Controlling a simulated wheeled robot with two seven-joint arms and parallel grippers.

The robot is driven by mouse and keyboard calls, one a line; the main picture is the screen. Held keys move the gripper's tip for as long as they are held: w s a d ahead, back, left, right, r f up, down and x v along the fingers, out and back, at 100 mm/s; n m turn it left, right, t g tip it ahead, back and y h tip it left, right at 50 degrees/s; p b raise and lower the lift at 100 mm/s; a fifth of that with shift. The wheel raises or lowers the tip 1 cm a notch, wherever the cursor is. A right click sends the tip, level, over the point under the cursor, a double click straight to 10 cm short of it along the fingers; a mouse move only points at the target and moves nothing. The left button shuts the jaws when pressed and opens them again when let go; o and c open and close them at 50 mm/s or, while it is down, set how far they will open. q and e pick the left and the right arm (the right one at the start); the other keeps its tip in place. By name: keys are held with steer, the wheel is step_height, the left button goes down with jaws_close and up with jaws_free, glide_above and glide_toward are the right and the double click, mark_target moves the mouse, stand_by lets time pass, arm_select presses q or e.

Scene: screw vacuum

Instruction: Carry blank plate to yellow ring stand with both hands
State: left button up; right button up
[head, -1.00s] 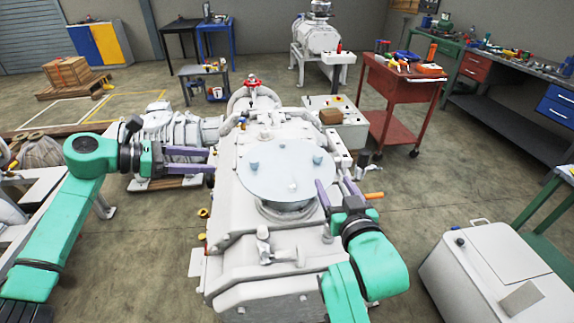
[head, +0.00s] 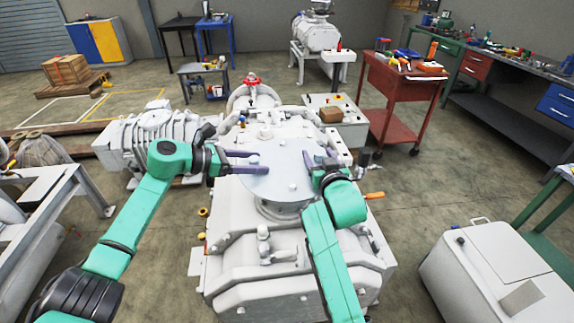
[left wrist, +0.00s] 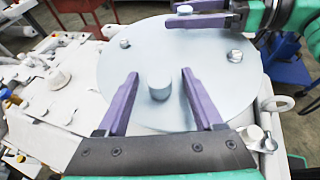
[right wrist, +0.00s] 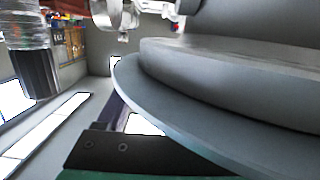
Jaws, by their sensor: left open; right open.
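The blank plate (head: 275,183) is a flat grey disc with several knobs, lying on the round port of the large white pump. My left gripper (head: 258,161) is open over its left part; in the left wrist view its purple fingers (left wrist: 160,85) straddle one knob (left wrist: 158,75). My right gripper (head: 314,160) is open at the plate's right side; the left wrist view shows its fingers near the far rim, close to another knob (left wrist: 184,9). The right wrist view shows the plate's rim (right wrist: 190,112) from close by. I cannot make out the yellow ring stand.
The white pump body (head: 285,250) fills the middle. A red cart (head: 400,90) stands behind right, a white cabinet (head: 490,270) front right, and a low grey table (head: 203,70) at the back. Open floor lies right of the pump.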

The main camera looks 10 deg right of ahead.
arm_select(q)
steer(key=shift+c, duration=0.3)
arm_select(e)
steer(key=shift+c, duration=0.3)
arm_select(q)
jaws_close()
arm_select(e)
jaws_close()
stand_by(0.4)
